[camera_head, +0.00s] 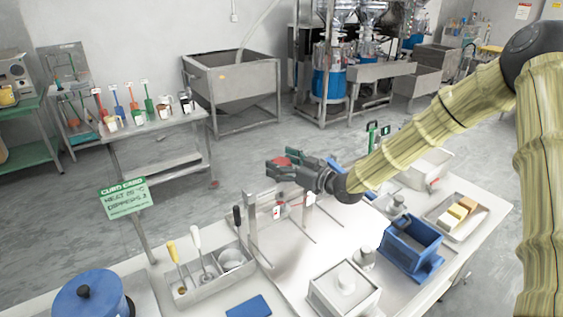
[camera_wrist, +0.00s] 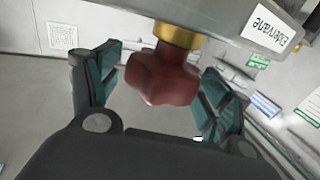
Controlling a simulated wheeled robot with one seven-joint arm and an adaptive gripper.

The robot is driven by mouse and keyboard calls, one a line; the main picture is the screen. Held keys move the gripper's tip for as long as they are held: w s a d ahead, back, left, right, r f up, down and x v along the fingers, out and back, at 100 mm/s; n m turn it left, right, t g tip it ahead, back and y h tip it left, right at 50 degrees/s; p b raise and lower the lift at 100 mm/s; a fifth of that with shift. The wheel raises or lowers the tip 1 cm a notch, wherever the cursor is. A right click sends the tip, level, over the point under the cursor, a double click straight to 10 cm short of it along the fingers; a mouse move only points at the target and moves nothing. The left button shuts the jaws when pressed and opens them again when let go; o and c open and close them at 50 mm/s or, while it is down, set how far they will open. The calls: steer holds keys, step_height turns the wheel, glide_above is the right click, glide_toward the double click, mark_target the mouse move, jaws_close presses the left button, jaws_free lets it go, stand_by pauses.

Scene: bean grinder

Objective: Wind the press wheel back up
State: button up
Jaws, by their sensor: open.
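In the wrist view, a dark red lobed wheel (camera_wrist: 163,78) hangs below a brass collar (camera_wrist: 175,35) on a grey bar (camera_wrist: 225,15). My gripper (camera_wrist: 165,92) is open, with one teal-padded finger on each side of the wheel. Gaps show between the wheel and both fingers. In the head view, my gripper (camera_head: 278,166) is above the table, near the upright posts of a grey frame (camera_head: 251,217). A small red patch (camera_head: 282,161) shows at its fingers, probably the wheel; most of it is hidden there.
On the white table (camera_head: 310,262) stand a grey caddy (camera_head: 205,285) with upright-handled tools, a white lidded box (camera_head: 344,290), a blue bin (camera_head: 411,250) and a tray (camera_head: 447,228) of blocks. A blue lidded pot (camera_head: 92,297) is front left.

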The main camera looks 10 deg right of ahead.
steer(key=c, duration=1)
steer(key=shift+y+b, duration=0.3)
steer(key=shift+b, duration=0.05)
steer(key=shift+n+g, duration=0.4)
steer(key=shift+n+g+y+b, duration=0.3)
steer(key=shift+g+y+b, duration=0.1)
steer(key=shift+y+b, duration=0.1)
